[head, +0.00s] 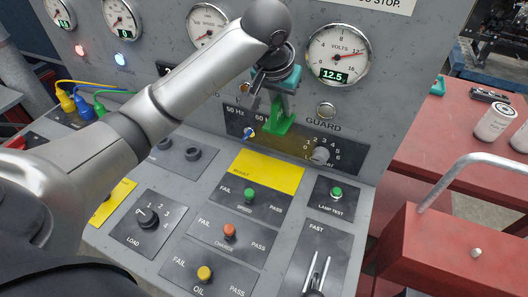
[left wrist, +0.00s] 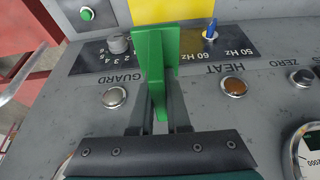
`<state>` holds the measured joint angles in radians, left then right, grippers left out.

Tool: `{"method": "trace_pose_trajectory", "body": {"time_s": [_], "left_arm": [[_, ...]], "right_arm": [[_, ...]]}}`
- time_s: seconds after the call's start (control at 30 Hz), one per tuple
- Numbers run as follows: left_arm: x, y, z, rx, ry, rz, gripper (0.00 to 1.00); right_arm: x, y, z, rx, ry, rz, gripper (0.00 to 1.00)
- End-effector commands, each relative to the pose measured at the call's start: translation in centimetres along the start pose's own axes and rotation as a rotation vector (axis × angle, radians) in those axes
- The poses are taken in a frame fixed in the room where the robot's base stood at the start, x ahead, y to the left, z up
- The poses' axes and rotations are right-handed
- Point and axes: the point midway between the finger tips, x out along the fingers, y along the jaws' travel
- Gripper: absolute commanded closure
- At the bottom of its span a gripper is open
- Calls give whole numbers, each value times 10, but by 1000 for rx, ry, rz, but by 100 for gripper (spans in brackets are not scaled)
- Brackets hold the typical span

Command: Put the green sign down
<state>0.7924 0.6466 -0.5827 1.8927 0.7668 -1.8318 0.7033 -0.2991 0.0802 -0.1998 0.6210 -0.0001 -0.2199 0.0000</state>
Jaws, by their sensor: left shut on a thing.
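The green sign (head: 282,114) is in the fingers of my left gripper (head: 284,92), in front of the grey control panel. In the left wrist view the green sign (left wrist: 155,58) runs between the two dark fingers, and my left gripper (left wrist: 156,118) is shut on it. The sign's lower end is over the black plate with the 50 Hz / 60 Hz switch and the numbered knob; I cannot tell whether it touches the panel. My right gripper is not in view.
A yellow RESULT plate (head: 268,172) lies below the sign. A blue-tipped switch (head: 250,133) and a numbered knob (head: 320,155) flank it. Green, orange and yellow buttons and a FAST lever (head: 317,272) are lower down. A red bench (head: 459,130) with a white canister (head: 494,122) stands right.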

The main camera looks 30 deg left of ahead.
Motion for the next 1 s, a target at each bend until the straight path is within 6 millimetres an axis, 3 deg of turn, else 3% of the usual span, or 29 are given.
{"method": "trace_pose_trajectory", "body": {"time_s": [0.03,0.13,0.43,1.0], "left_arm": [[-7,-6,-8,-9,-6,0,100],[-7,-19,-15,-17,-5,-4,100],[6,-37,-17,-26,-3,-12,100],[133,-37,36,-25,-2,-12,100]], "right_arm": [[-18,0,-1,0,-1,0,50],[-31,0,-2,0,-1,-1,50],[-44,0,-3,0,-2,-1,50],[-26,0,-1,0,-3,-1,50]]}}
